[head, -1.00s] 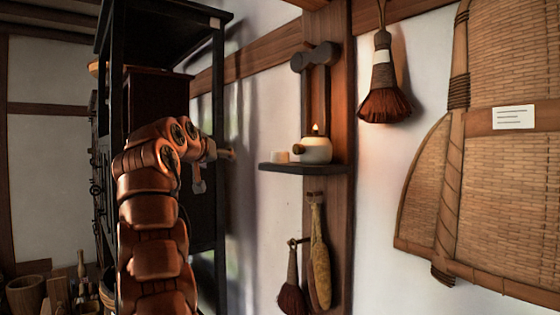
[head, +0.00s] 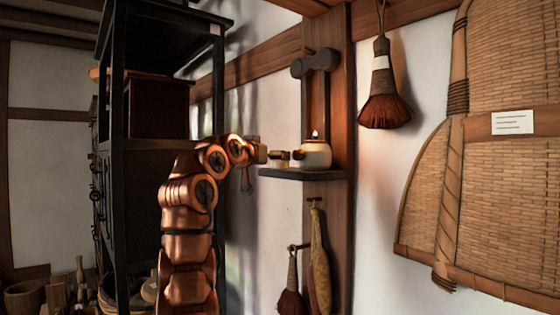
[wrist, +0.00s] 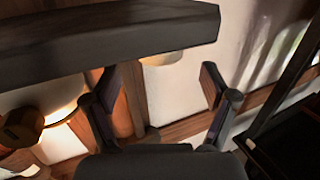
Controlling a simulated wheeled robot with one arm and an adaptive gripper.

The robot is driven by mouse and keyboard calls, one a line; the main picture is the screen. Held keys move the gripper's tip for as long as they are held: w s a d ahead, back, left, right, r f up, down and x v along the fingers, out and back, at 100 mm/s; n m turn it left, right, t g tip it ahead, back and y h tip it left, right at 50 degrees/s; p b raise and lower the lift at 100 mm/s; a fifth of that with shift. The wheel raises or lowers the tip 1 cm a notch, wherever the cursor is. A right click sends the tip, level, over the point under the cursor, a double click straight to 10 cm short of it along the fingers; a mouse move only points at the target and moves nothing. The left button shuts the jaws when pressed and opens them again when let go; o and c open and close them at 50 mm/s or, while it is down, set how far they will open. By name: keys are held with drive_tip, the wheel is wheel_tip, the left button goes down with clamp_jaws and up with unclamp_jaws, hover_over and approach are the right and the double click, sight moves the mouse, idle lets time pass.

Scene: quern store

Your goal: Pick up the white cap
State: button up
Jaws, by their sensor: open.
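The white cap (head: 281,163) sits on the small dark wall shelf (head: 305,174), just left of a round white lamp pot (head: 317,155). My gripper (head: 268,156) is at the shelf's left end, level with the cap and close in front of it, partly covering it. In the wrist view, which looks upside down, my gripper (wrist: 160,84) is open and empty. The cap (wrist: 162,58) shows there as a pale rounded shape against the shelf (wrist: 110,40), between the fingers' directions and beyond the tips. I cannot tell whether a finger touches it.
The lit lamp pot stands close to the cap, its brown spout (head: 298,154) pointing left. A dark wooden post (head: 340,90) rises behind the shelf. Brushes (head: 291,285) hang below. A tall black cabinet (head: 160,190) stands left of my arm. White wall lies between cabinet and shelf.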

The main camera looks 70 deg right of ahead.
drive_tip(key=d, duration=0.1)
drive_tip(key=d+p, duration=0.2)
drive_tip(key=d, duration=0.1)
drive_tip(key=shift+s+f, duration=0.1)
drive_tip(key=shift+s, duration=0.2)
drive_tip(key=shift+d+f, duration=0.15)
drive_tip(key=shift+d, duration=0.25)
drive_tip(key=shift+c, duration=0.2)
drive_tip(key=c, duration=1.2)
drive_tip(key=shift+c, duration=0.2)
